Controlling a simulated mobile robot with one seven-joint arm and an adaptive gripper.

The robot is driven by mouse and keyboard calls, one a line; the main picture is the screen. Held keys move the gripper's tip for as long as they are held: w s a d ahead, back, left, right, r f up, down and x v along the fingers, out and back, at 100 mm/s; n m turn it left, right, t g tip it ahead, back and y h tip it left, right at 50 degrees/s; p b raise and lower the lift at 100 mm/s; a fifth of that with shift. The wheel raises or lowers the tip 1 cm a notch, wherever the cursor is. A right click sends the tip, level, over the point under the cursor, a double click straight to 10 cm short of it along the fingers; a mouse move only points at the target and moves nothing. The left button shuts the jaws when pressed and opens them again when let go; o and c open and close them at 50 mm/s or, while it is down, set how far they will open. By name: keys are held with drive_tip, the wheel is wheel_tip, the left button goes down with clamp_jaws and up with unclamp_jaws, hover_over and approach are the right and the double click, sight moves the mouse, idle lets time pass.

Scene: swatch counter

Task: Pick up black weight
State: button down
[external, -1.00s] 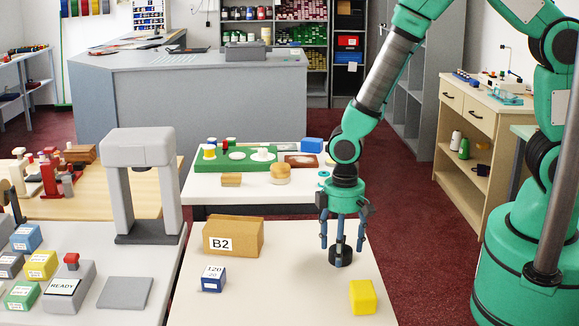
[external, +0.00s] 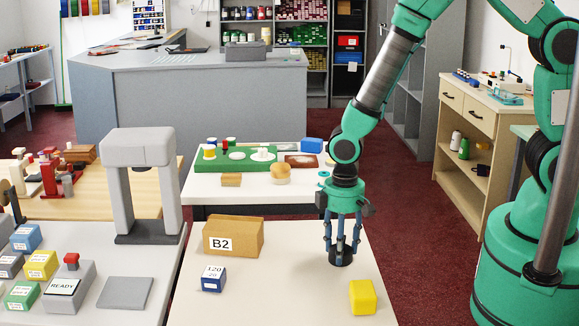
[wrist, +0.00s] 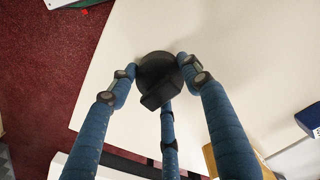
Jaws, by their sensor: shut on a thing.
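The black weight (external: 340,257) is a short dark cylinder standing on the white table near its right side. In the wrist view the weight (wrist: 158,72) shows as a dark round body with a block-like part on it, between my blue fingers. My gripper (external: 342,246) points straight down over the weight, with its fingers closed around the upper part. It also shows in the wrist view (wrist: 160,85), with its fingertips against the weight's sides. The weight appears to rest on the table; I see no clear gap under it.
A yellow block (external: 362,297) lies in front of the weight. A cardboard box marked B2 (external: 233,237) and a blue block marked 120 (external: 213,279) stand to the left. The white table (external: 290,290) is clear between them. A grey press stand (external: 140,185) is further left.

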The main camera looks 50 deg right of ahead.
drive_tip(key=shift+r+p, duration=0.3)
drive_tip(key=shift+r, duration=0.6)
drive_tip(key=shift+w+r, duration=0.1)
drive_tip(key=shift+r, duration=0.85)
drive_tip(key=s+d+p, duration=0.1)
drive_tip(key=s+d, duration=0.2)
drive_tip(key=s, duration=0.4)
drive_tip(key=s+d+r+p, duration=0.1)
drive_tip(key=s+d, duration=0.3)
drive_tip(key=s, duration=0.3)
drive_tip(key=shift+d+r+p, duration=0.15)
drive_tip(key=shift+d+p, duration=0.15)
drive_tip(key=shift+s, duration=0.1)
